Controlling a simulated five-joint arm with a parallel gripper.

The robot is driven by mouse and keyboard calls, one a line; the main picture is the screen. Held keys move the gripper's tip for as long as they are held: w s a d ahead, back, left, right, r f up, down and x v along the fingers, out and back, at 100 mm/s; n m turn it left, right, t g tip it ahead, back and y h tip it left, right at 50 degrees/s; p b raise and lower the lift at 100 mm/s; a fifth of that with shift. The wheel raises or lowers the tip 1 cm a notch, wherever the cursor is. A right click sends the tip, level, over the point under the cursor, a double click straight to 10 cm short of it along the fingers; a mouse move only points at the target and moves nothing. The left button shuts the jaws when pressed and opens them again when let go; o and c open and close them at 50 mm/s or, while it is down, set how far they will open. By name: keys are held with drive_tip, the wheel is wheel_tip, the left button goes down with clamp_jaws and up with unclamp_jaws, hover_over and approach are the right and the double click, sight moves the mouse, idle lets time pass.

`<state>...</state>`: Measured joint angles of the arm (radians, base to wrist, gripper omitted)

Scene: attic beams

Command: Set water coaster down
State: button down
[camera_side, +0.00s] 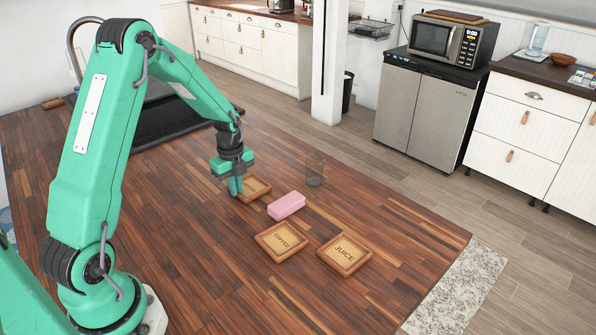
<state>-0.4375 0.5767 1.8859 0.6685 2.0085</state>
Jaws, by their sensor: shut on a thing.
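My gripper (236,190) points down over the wooden counter and is shut on the left edge of a square wooden coaster (257,188). The coaster lies roughly flat, at or just above the counter; I cannot tell whether it touches. Its face is partly hidden by my gripper and I cannot read a word on it. Two like coasters lie flat closer to the camera: one reads COFFEE (281,241), and one to its right reads JUICE (344,254).
A pink block (286,205) lies just right of and nearer than the held coaster. A clear glass (314,171) stands behind it. A dark sink (172,118) is set in the counter at the back left. The counter's front right (410,235) is clear.

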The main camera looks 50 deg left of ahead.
drive_tip(key=shift+f, duration=0.1)
drive_tip(key=c, duration=1.6)
unclamp_jaws()
drive_tip(key=shift+o, duration=0.2)
wheel_tip(320, 180, up, 12)
drive_tip(key=shift+s, duration=0.1)
